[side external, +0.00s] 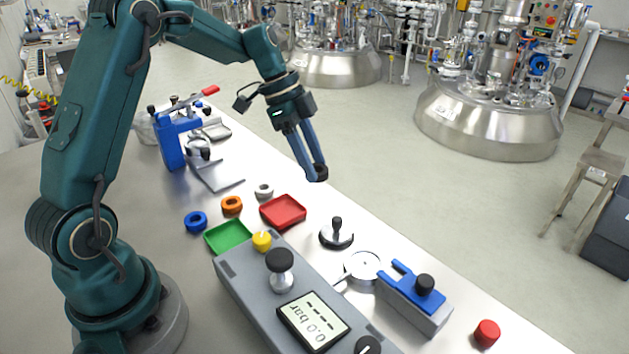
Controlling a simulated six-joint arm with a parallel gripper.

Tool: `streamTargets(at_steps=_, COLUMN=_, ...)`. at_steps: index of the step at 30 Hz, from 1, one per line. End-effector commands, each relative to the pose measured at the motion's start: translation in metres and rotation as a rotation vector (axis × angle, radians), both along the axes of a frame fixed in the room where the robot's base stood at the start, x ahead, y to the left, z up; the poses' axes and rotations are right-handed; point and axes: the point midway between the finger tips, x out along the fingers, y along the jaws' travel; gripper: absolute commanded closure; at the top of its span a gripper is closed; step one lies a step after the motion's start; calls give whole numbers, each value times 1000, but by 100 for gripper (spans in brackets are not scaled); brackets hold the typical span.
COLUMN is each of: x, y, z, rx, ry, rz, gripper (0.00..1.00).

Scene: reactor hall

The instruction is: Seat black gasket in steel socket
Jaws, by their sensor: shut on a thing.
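My gripper (314,168) is in the air over the far edge of the bench, pointing down and slightly right. Its blue fingers are shut on a small black gasket (319,176), partly covered by the fingertips. A round steel piece with a shallow rim and a thin side arm (363,265) lies on the bench, lower right of the gripper; it looks like the steel socket, but I cannot tell its inside clearly. The gasket is well apart from it.
A steel disc with a black knob (337,238) stands between gripper and socket. A blue-topped block (415,300) and grey pressure box (235,285) flank the socket. Red tray (283,211), green tray (228,236), blue ring (195,222), orange ring (232,204) and grey ring (264,190) lie left.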

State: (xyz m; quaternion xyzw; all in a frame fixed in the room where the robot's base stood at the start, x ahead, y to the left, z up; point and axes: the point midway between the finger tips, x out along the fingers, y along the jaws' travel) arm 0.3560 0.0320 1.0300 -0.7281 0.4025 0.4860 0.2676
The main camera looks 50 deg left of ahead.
Motion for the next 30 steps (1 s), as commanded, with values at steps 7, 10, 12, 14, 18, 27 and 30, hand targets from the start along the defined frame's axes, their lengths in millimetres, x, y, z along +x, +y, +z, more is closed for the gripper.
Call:
streamTargets(at_steps=7, x=-7, y=-105, z=-9, rx=0, ry=0, rz=-427, gripper=100)
streamTargets(at_steps=10, x=-13, y=-130, z=-12, rx=0, ry=1, rz=-495, gripper=100)
streamTargets(at_steps=12, x=-17, y=-142, z=-14, rx=0, ry=0, rz=-530, gripper=100)
streamTargets(at_steps=14, x=-19, y=-148, z=-15, rx=1, ry=-1, rz=-549, gripper=100)
streamTargets(at_steps=18, x=-21, y=-155, z=-19, rx=0, ry=-1, rz=-566, gripper=100)
streamTargets(at_steps=27, x=-22, y=-154, z=-42, rx=1, ry=3, rz=-562, gripper=100)
streamTargets(at_steps=30, x=-22, y=-154, z=-51, rx=2, ry=3, rz=-562, gripper=100)
